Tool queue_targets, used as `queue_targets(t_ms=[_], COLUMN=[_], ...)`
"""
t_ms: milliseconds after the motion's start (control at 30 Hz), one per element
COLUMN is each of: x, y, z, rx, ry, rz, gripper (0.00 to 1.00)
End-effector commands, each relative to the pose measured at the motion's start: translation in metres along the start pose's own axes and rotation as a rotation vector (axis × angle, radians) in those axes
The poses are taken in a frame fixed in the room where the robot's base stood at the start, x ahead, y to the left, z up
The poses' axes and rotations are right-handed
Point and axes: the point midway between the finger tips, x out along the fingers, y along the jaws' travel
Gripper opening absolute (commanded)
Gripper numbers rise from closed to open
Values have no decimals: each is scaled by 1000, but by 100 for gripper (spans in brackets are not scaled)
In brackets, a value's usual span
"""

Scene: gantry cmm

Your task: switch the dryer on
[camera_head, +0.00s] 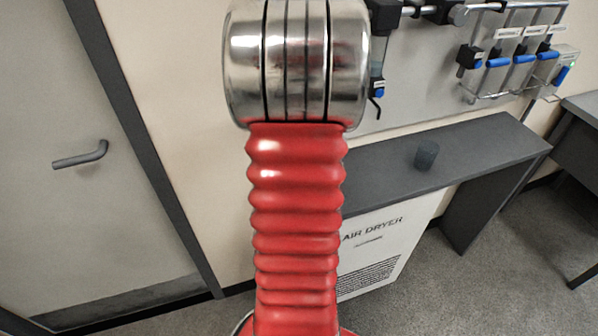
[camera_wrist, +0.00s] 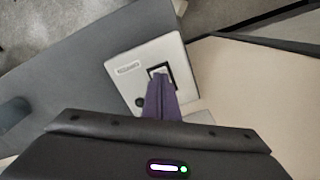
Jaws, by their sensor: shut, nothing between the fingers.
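The white air dryer cabinet (camera_head: 365,262), lettered "AIR DRYER", stands below the dark shelf in the head view, partly hidden by my red arm. In the wrist view a pale box (camera_wrist: 125,62) with a small label carries a black-framed rocker switch (camera_wrist: 160,70) and a dark round knob. The label is too blurred to read. My gripper (camera_wrist: 160,80) is shut and empty, its fingertips over the lower part of the switch. I cannot tell whether they touch it, nor which way the rocker is set. My gripper does not show in the head view.
The dark shelf (camera_head: 470,143) bears a small dark cup (camera_head: 427,155), which is also at the left of the wrist view. A wall panel (camera_head: 420,80) above holds pipes and several blue-handled valves. A grey door (camera_head: 80,130) is at the left. Carpet lies open at the lower right.

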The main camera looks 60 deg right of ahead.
Motion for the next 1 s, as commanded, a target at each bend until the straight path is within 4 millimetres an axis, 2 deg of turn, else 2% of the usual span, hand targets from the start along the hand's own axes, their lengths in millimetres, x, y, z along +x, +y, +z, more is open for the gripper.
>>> queue_targets(t_ms=[1000], x=[11], y=[0], z=[0], rx=[1], ry=[-1], rz=[0], gripper=[0])
